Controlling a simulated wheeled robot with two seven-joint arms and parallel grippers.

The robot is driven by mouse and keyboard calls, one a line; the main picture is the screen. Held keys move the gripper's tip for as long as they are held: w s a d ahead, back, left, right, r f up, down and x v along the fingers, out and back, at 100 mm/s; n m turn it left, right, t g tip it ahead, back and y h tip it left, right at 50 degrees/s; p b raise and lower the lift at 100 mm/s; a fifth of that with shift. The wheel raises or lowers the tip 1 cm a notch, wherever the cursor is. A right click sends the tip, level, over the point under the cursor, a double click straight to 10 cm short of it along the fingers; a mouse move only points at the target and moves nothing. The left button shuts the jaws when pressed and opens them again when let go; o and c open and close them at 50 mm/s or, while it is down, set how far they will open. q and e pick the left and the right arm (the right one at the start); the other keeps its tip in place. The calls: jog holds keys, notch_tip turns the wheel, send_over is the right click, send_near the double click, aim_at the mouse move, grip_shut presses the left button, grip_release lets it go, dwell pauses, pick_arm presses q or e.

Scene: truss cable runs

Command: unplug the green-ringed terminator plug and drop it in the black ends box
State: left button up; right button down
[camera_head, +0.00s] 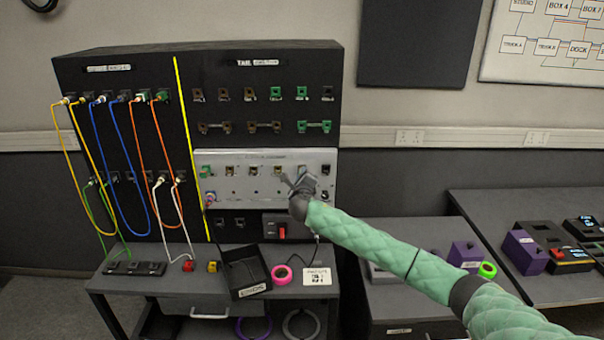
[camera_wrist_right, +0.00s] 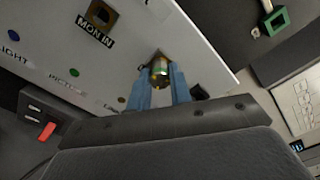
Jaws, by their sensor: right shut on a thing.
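The plug (camera_wrist_right: 160,71), a short metallic cylinder with a green ring, shows in the right wrist view between the blue fingers of my right gripper (camera_wrist_right: 160,85). The fingers are shut on it. Its far end is at a dark socket in the white panel (camera_wrist_right: 205,55); I cannot tell whether it is still seated. In the head view my right gripper (camera_head: 289,181) is at the white panel's right half and hides the plug. The black ends box (camera_head: 262,289) stands open on the bench below, left of my right gripper, with a label on its front. My left gripper is not in view.
A pink tape roll (camera_head: 282,275) and a white card (camera_head: 317,276) lie right of the box. A red switch unit (camera_head: 281,231) sits below the white panel. Colored cables (camera_head: 108,165) hang at the left. A side table (camera_head: 395,300) stands at the right.

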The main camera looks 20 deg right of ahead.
dwell(0.4)
jog(key=shift+s, duration=0.15)
jog(key=shift+v, duration=2.3)
